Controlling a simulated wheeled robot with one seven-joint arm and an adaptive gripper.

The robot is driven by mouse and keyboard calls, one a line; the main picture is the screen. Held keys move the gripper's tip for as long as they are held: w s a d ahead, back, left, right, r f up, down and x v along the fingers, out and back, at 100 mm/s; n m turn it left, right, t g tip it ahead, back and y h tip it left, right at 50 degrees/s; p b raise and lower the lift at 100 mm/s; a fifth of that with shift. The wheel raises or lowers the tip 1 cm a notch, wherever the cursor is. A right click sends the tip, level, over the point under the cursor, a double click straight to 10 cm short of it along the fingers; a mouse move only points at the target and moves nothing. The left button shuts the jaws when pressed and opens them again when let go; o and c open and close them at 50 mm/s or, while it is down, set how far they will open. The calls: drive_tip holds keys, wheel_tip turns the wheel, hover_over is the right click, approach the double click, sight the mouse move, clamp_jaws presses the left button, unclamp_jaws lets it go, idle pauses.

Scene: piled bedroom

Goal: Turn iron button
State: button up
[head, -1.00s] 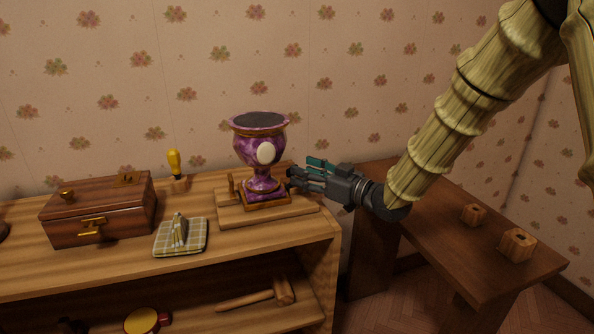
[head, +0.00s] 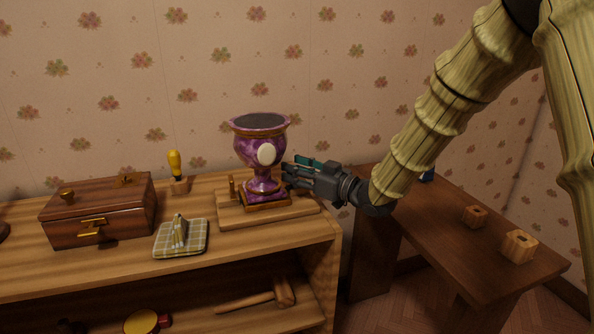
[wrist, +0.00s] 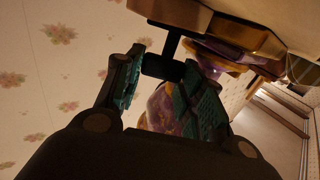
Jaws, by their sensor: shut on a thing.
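A purple marbled urn (head: 259,153) with brown bands and a white oval stands on a wooden board (head: 232,217) on the shelf top. My gripper (head: 290,173) is at the urn's right side, low near its foot. In the wrist view, a dark iron-looking button (wrist: 162,67) on a thin stem sits between the fingertips of my gripper (wrist: 164,62), and the jaws are shut on it. The wrist view also shows the urn's purple body (wrist: 160,105) behind the fingers. In the head view my fingers hide the button.
A wooden box (head: 98,212), a yellow-handled tool (head: 175,166) and a checked cloth-like piece (head: 190,240) are on the shelf top to the left. A mallet (head: 260,297) lies on the lower shelf. A dark side table (head: 450,252) with small wooden blocks is at the right.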

drive_tip(key=shift+r+p, duration=0.15)
drive_tip(key=shift+p, duration=0.4)
drive_tip(key=n+g+p, duration=0.1)
drive_tip(key=n+g+y+p, duration=0.1)
drive_tip(key=shift+w+d+r+g+y+p, duration=0.1)
drive_tip(key=shift+w+r+g+y+p, duration=0.05)
drive_tip(key=shift+g+y+p, duration=0.2)
drive_tip(key=n+g+y+p, duration=0.1)
drive_tip(key=n+g+p, duration=0.1)
drive_tip(key=g+p, duration=0.1)
drive_tip(key=shift+w, duration=0.15)
drive_tip(key=n+g, duration=0.1)
drive_tip(key=n+g+p, duration=0.1)
drive_tip(key=g, duration=0.1)
drive_tip(key=n+g+y+p, duration=0.1)
drive_tip(key=g, duration=0.1)
drive_tip(key=shift+w+f+n+g, duration=0.2)
drive_tip(key=shift+f+n+g, duration=0.05)
drive_tip(key=shift+n, duration=0.05)
drive_tip(key=shift+w+n+g+h+p, duration=0.1)
drive_tip(key=shift+n+g+h+p, duration=0.15)
drive_tip(key=shift+n+g, duration=0.85)
drive_tip(key=shift+w+n+g+h+p, duration=0.15)
drive_tip(key=shift+n+g, duration=0.45)
drive_tip(key=shift+g, duration=0.9)
drive_tip(key=shift+s, duration=0.1)
drive_tip(key=o, duration=0.7)
drive_tip(key=shift+o, duration=0.2)
drive_tip(key=v, duration=1.2)
